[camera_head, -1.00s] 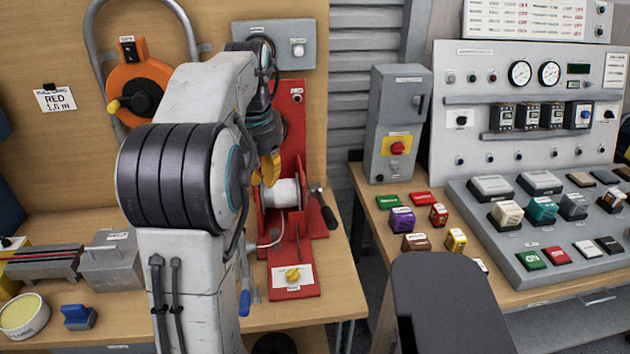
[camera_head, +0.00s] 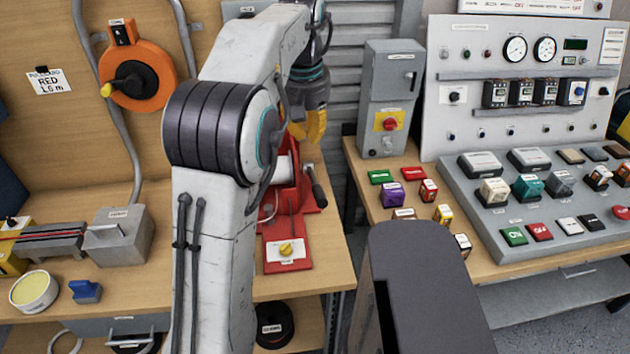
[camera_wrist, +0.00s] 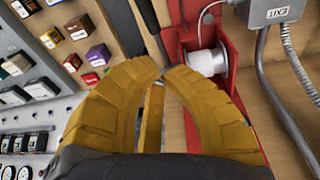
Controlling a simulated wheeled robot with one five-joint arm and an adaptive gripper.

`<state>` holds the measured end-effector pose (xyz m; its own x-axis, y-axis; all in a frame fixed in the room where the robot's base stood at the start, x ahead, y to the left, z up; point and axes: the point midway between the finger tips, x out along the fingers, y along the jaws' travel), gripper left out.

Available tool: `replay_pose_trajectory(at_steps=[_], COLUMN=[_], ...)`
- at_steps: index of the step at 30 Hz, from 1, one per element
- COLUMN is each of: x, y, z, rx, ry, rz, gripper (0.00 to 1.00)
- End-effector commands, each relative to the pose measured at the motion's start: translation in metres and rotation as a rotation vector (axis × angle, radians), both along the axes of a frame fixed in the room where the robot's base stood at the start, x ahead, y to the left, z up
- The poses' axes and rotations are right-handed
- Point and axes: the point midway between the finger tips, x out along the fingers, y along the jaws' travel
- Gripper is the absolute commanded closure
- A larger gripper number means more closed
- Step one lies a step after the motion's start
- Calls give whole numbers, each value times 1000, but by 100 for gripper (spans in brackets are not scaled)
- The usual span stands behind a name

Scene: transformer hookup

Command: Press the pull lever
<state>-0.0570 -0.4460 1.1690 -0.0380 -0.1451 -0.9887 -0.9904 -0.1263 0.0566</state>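The red stand (camera_head: 288,248) on the left bench carries a white spool (camera_head: 284,167) and a lever with a black handle (camera_head: 316,184) on its right side. This is the only lever-like part near my gripper; I cannot read a label on it. My gripper (camera_head: 312,138) has yellow fingers and hangs above and slightly behind the handle in the head view. In the wrist view my gripper (camera_wrist: 165,72) has its fingertips together with nothing seen between them. The black handle (camera_wrist: 147,14) and white spool (camera_wrist: 207,60) lie beyond the tips. Contact cannot be told.
A grey switch box (camera_head: 388,95) with a red knob stands right of my gripper. Several coloured blocks lie on the right bench before a control panel (camera_head: 530,190). An orange reel (camera_head: 138,80) hangs on the back board. A gap separates the two benches.

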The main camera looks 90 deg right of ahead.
Motion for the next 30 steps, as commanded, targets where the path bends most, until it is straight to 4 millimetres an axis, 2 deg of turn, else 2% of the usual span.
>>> replay_pose_trajectory(at_steps=[8,25,30], x=[0,-4,-8], y=[-2,-13,-8], z=[-16,-97,-110], rx=[4,6,5], ry=[0,-1,0], rz=[0,0,-1], gripper=[100,100,100])
